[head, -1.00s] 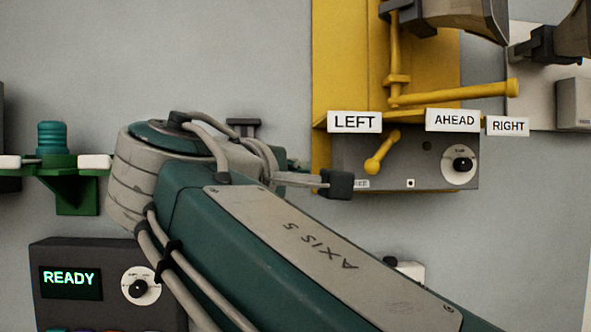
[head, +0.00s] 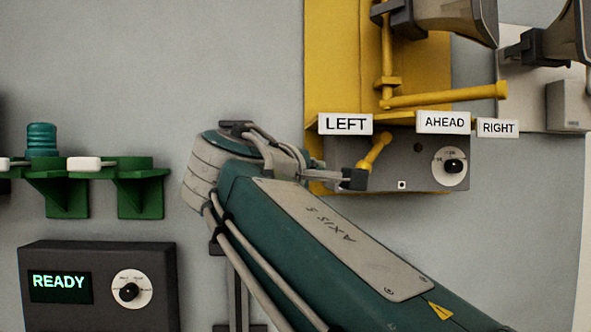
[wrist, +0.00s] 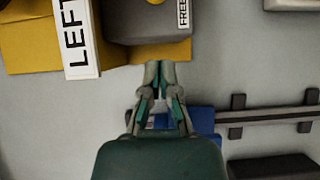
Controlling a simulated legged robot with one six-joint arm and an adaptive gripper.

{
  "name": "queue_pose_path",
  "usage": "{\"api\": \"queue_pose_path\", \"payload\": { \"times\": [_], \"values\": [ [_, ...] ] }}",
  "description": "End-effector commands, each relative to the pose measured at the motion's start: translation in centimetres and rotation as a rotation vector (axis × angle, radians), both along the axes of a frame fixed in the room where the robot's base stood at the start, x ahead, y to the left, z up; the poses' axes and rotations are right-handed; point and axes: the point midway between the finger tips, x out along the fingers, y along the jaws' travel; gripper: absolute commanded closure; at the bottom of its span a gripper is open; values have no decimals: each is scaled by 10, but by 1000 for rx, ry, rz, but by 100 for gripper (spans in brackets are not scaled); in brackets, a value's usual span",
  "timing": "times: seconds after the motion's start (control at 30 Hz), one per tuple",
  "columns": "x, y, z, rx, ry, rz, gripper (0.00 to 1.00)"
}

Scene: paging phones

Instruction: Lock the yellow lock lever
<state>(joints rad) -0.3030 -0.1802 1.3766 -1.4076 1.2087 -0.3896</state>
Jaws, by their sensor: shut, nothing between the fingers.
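The short yellow lock lever (head: 376,149) sits on the front of a grey box (head: 430,170) below the LEFT sign. It tilts, with its lower end toward the lower left. My gripper (head: 354,179) is shut and empty. In the head view its tips overlap the lever's lower end; I cannot tell whether they touch. The tips hide the box's small label there. In the wrist view my gripper (wrist: 159,72) points at the lower edge of the yellow panel (wrist: 165,53), beside the grey box (wrist: 150,25) with its FREE label (wrist: 183,12). The lever is not clear there.
A long yellow bar (head: 445,95) runs sideways above the AHEAD sign (head: 444,122). The LEFT sign (head: 345,124) juts just above my gripper. A white dial (head: 450,166) is on the box's right. Horns hang at the upper right. A READY unit (head: 98,285) is at lower left.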

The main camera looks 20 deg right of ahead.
Motion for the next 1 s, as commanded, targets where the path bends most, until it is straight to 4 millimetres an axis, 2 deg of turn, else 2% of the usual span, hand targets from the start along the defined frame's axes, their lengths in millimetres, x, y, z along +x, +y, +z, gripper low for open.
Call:
{"api": "queue_pose_path", "payload": {
  "times": [0.13,0.4,0.6,1.0],
  "values": [
    [16,-21,0,1,-1,-6,100],
    [12,-53,-1,1,0,-3,100],
    [11,-58,-1,1,-1,0,100],
    [11,-56,-2,-11,4,1,100]
  ]
}}
